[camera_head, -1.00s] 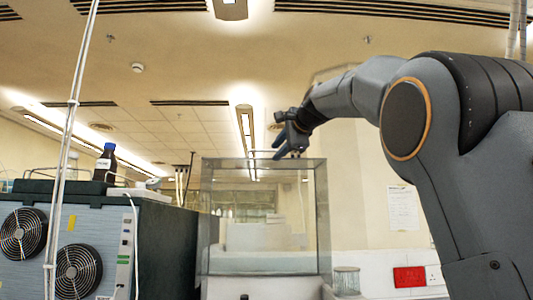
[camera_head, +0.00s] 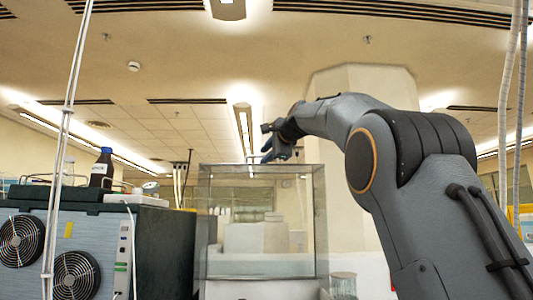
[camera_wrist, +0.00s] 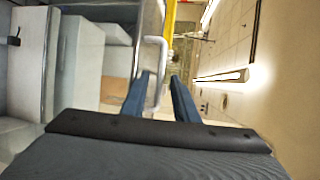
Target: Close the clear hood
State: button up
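The clear hood (camera_head: 205,232) is a box of transparent panels with a thin grey frame, standing in the middle of the head view. Its panels and white inner parts also show at the left of the wrist view (camera_wrist: 48,65). A pale bent handle (camera_wrist: 163,62) stands out near the fingers in the wrist view. My gripper (camera_head: 268,154) is just above the hood's top front edge in the head view. In the wrist view its two blue fingers (camera_wrist: 160,82) are apart, with part of the handle showing between them. I cannot tell whether they touch it.
A dark-sided machine with fans (camera_head: 165,245) stands to the left, with a brown bottle (camera_head: 102,168) on top. A glass jar (camera_head: 343,284) is at the hood's lower right. A pale pillar (camera_head: 365,85) rises behind my arm.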

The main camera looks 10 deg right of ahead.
grip_shut()
dwell(1.4)
